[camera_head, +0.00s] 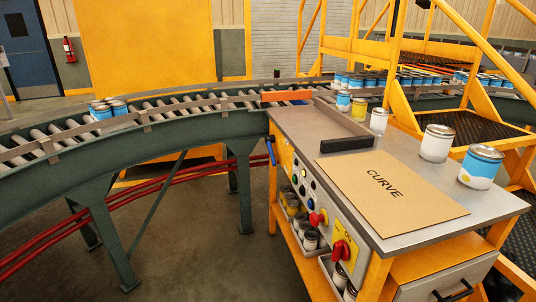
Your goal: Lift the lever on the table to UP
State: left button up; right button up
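The table (395,207) is a metal-topped workbench with an orange frame at the right. A blue handle (270,150) sticks out at the table's left corner, slanting steeply; it looks like a lever, but its UP or down marking cannot be read. A red switch handle (342,250) sits on a yellow plate on the front panel. Neither of my grippers is in view, and nothing is touching the blue handle.
A roller conveyor (60,138) curves behind the table, carrying cans (101,110). A brown CURVE board (387,190), a dark-ended metal bracket (346,145) and several cans, including a blue-white one (481,166), are on the tabletop. Floor left of the table is open.

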aim_at(269, 139)
jog(key=i+j+z, duration=0.1)
jog(key=i+j, duration=1.15)
jog(key=i+j+z, duration=0.15)
jog(key=i+j, duration=1.1)
jog(key=j, duration=0.1)
